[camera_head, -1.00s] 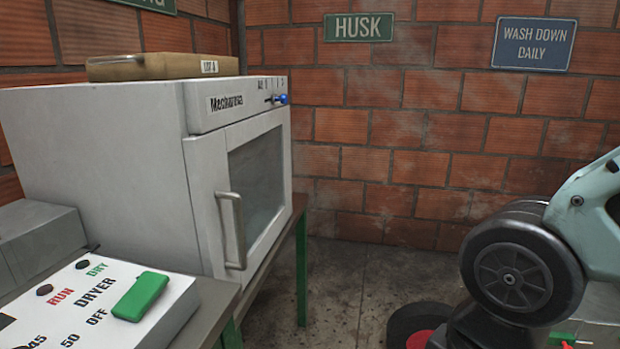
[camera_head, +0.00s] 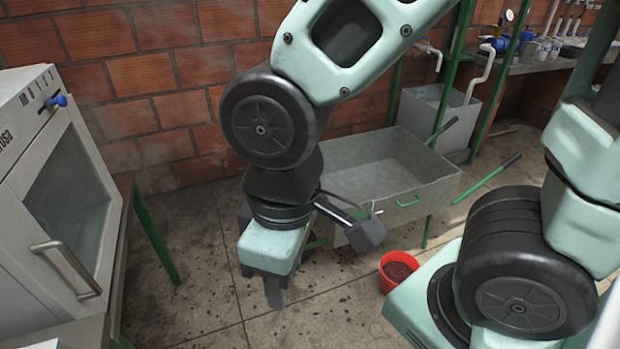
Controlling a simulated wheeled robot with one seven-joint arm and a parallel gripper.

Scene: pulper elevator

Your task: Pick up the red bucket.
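The red bucket (camera_head: 386,281) stands on the floor at the lower middle of the head view, with dark contents inside. Part of its right side is close to or behind my pale green base. My gripper (camera_head: 275,296) hangs pointing down to the left of the bucket, apart from it. I see its fingers edge-on, so I cannot tell whether they are open or shut. Nothing shows held below them.
A grey metal trough (camera_head: 440,190) on green legs stands behind the bucket. A white oven-like machine (camera_head: 25,225) on a bench is at left. Concrete floor (camera_head: 195,260) between them is clear.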

